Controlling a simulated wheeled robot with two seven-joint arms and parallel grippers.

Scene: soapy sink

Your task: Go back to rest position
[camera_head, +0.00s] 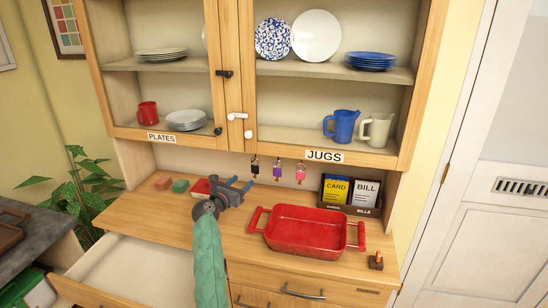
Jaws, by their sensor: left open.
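My left gripper (238,185) is above the wooden cabinet counter (225,232), left of the red tray. Its arm, in a green sleeve, rises from the bottom of the view. The jaws are open, and I see nothing held between them. The gripper partly hides a small red object (200,187) behind it. My right gripper is not in view.
A red two-handled tray (300,250) stands on the counter. A card-and-bill box (349,205) is behind it. An open drawer (125,272) juts out at lower left. Keys (278,172) hang under the shelves, which hold plates, a blue jug (343,126) and a cream jug (377,129).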

